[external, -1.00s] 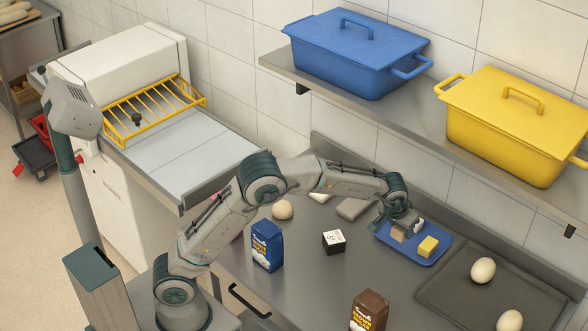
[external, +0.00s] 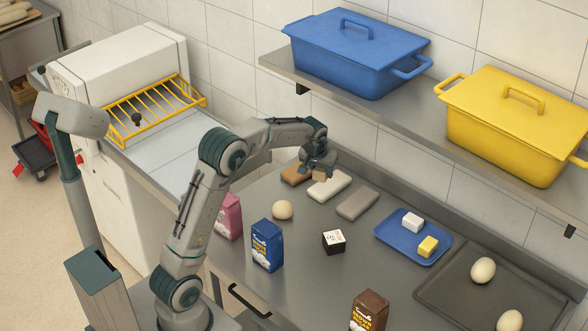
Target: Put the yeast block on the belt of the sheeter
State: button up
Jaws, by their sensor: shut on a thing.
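My gripper (external: 318,167) is shut on a small tan block, which looks like the yeast block (external: 319,175). It holds the block above the back of the steel counter, near the brown and white slabs; the arm's end hides part of it. The sheeter (external: 118,65) is the white machine at left, with a yellow wire guard (external: 150,108). Its pale grey belt (external: 165,155) extends towards the counter, left of my gripper.
Brown (external: 293,176), white (external: 330,187) and grey (external: 357,205) slabs lie below my gripper. A blue tray (external: 391,241) holds a white and a yellow block. Pink (external: 229,217) and blue (external: 267,246) packets stand in front. A shelf with lidded bins (external: 355,55) overhangs the back right.

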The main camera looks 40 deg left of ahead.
jog(key=s+a+n+b, duration=0.1)
jog(key=s+a, duration=0.2)
jog(key=a, duration=0.6)
jog(key=s+a+n, duration=0.2)
jog(key=s+a, duration=0.2)
jog(key=a, duration=0.6)
jog(key=n+g+y, duration=0.1)
jog(key=n+y, duration=0.1)
send_over(188, 173)
jog(key=s+d, duration=0.1)
notch_tip(188, 173, down, 7)
jog(key=shift+d+r, duration=0.1)
jog(key=shift+a+f, duration=0.2)
jog(key=shift+f, duration=0.05)
jog(key=shift+f+p, duration=0.45)
jog(key=shift+f, duration=1.5)
jog(key=shift+f, duration=0.15)
jog(key=o, duration=1)
